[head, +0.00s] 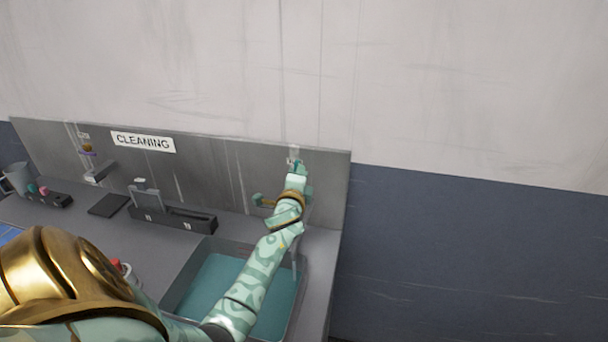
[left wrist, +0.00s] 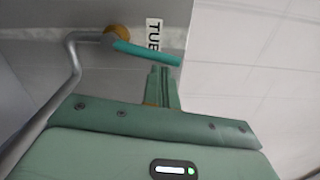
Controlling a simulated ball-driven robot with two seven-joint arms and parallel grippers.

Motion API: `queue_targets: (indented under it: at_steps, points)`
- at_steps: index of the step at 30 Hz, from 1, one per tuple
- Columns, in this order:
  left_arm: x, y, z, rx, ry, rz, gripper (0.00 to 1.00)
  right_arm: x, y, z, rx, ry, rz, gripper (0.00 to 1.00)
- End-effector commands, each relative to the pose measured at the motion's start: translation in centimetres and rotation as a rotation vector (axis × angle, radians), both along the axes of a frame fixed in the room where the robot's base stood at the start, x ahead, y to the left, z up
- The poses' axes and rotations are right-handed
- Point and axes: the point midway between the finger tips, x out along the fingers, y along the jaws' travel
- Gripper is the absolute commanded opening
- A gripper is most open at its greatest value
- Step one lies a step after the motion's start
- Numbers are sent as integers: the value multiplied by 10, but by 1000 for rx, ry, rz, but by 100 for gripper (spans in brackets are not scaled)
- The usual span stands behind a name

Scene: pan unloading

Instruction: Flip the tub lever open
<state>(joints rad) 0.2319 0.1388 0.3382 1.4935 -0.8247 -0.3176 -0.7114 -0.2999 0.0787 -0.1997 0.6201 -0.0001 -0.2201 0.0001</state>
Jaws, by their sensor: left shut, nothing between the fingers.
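The tub lever (left wrist: 147,54) is a teal bar on a round brass hub, beside a white label (left wrist: 154,33) reading TUB. It slants across the left wrist view. My left gripper (left wrist: 160,72) is shut and empty, its fingertips just below the lever's middle; I cannot tell if they touch. In the head view, my left gripper (head: 299,170) is up at the back panel, just below the small white label (head: 293,153). There it largely hides the lever. The tub (head: 215,276) is a sunken basin with a teal inside, below my left arm. My right gripper is not in view.
A grey bent spout (left wrist: 72,75) runs along the left of the left wrist view. The grey back panel (head: 225,170) carries a CLEANING sign (head: 143,141). A dark rack (head: 180,218) and a black pad (head: 108,205) lie left of the tub.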

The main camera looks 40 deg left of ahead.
Motion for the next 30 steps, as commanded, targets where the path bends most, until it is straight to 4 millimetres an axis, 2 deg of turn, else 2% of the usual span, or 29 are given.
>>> queue_targets:
  at_steps: [12, 30]
  points:
    - [-6, 11, 5, -160, -88, 1, 0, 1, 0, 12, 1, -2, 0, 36]
    - [-7, 12, 5, -183, -100, 0, 0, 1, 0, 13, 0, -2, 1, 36]
